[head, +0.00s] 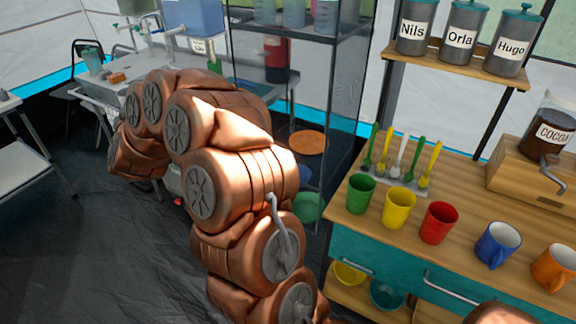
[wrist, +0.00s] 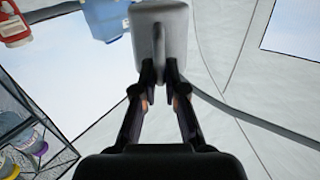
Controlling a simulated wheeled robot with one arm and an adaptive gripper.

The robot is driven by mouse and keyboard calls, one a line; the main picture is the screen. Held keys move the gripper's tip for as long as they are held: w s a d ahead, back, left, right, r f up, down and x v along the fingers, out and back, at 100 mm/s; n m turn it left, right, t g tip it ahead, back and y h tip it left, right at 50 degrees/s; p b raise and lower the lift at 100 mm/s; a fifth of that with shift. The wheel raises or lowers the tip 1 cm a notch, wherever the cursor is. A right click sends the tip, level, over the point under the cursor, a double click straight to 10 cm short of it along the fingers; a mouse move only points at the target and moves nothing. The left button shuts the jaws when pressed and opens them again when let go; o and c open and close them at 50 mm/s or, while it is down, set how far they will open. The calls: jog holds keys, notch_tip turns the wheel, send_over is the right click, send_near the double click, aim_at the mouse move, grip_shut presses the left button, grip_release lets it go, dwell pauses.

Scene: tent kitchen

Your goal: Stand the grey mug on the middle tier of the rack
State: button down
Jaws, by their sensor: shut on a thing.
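My gripper (wrist: 168,78) shows in the wrist view, with both fingers closed on the handle of the grey mug (wrist: 180,30). The mug is pale grey and held in the air, with tent wall and window behind it. In the head view the mug and gripper do not show; only my arm does. A dark metal rack (head: 300,38) with several tiers stands behind my arm in the head view. Clear containers stand on its top tier, a red container below, and round orange and green things lower down. My arm hides part of the tiers.
A wooden counter (head: 375,230) on the right bears green, yellow, red, blue and orange mugs. A wall shelf (head: 455,66) above it holds named canisters. A shelf unit (wrist: 30,128) shows at the wrist view's left. The dark floor (head: 95,240) at left is clear.

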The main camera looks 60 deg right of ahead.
jog(key=s+d+f+m+g+h+b, duration=0.8)
jog(key=s+d+f+m+g+b, duration=0.45)
jog(key=s+d+f+b, duration=1.2)
jog(key=shift+n+g, duration=0.75)
jog(key=shift+n, duration=0.2)
jog(key=s+d+f+b, duration=0.1)
jog(key=d, duration=0.3)
jog(key=s+d+f+b, duration=0.1)
jog(key=s+d+b, duration=0.1)
jog(key=d, duration=0.2)
jog(key=s+d+b, duration=0.1)
jog(key=s+d, duration=0.1)
jog(key=d, duration=0.2)
jog(key=shift+s+f, duration=0.15)
jog(key=shift+f, duration=0.25)
notch_tip(320, 180, down, 4)
jog(key=shift+r+b, duration=0.2)
jog(key=shift+b, duration=1.05)
jog(key=shift+r, duration=0.1)
jog(key=c, duration=1.2)
grip_release()
jog(key=shift+c, duration=0.2)
